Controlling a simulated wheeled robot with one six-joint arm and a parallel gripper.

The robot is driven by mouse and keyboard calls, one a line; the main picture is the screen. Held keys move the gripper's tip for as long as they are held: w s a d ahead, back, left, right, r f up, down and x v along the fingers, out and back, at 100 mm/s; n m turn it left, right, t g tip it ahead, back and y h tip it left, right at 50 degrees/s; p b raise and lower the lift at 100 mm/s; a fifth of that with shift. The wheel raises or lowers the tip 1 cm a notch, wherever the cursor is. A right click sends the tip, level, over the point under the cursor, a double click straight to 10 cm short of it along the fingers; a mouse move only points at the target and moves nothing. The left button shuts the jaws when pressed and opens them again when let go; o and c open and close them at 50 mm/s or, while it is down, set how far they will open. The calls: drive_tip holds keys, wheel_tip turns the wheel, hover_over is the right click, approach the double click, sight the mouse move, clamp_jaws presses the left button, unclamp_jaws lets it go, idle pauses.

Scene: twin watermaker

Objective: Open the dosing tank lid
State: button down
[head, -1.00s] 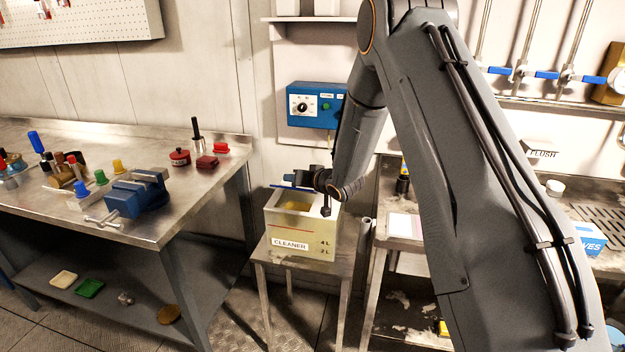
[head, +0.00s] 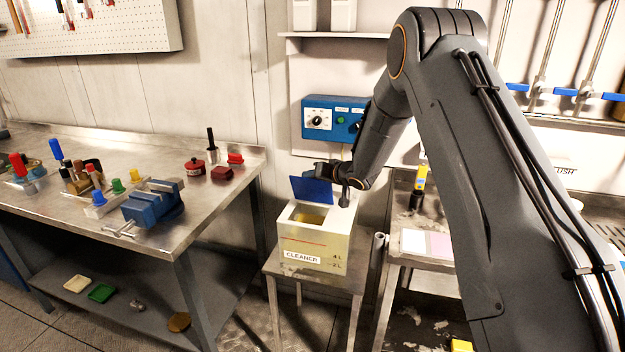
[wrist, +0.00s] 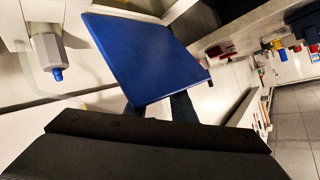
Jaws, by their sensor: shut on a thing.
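The dosing tank (head: 312,247) is a cream box labelled CLEANER, with level marks, on a small metal stand. Its blue lid (head: 311,190) is tilted up steeply at the back, and the square opening shows yellowish liquid inside. My gripper (head: 322,172) is at the raised lid's upper right edge, shut on the lid. In the wrist view the blue lid (wrist: 150,58) fills the middle, with the dark fingers (wrist: 160,110) at its lower edge. The exact contact of the fingertips is partly hidden behind the lid.
A blue control box (head: 335,118) is on the wall just behind the tank. A steel workbench (head: 235,185) with a blue vise (head: 153,203) stands at left. A side table (head: 408,262) stands close at right. A nozzle with a blue tip (wrist: 57,72) shows in the wrist view.

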drive_tip(key=shift+w+d+f, duration=0.1)
drive_tip(key=shift+d+f, duration=0.15)
drive_tip(key=shift+d, duration=0.05)
drive_tip(key=c, duration=1.5)
unclamp_jaws()
drive_tip(key=shift+w+d+f, duration=0.1)
drive_tip(key=shift+d, duration=0.05)
drive_tip(key=shift+c, duration=0.2)
drive_tip(key=shift+a, duration=0.25)
drive_tip(key=shift+r, duration=0.2)
drive_tip(key=shift+b+v, duration=0.9)
drive_tip(key=shift+v, duration=3)
drive_tip(key=shift+d, duration=0.1)
drive_tip(key=s+d+m+g+h, duration=0.1)
drive_tip(key=s+d+g+h, duration=0.2)
drive_tip(key=s, duration=0.6)
drive_tip(key=s+d+g+h, duration=0.1)
drive_tip(key=s+d+h, duration=0.35)
drive_tip(key=s, duration=0.55)
drive_tip(key=s+f+g, duration=0.2)
drive_tip(key=s+g, duration=0.3)
drive_tip(key=s, duration=1.8)
drive_tip(key=shift+s+a+f+n+g+y, duration=0.15)
drive_tip(key=shift+s+f+n+g+y, duration=0.15)
drive_tip(key=shift+g+y, duration=0.15)
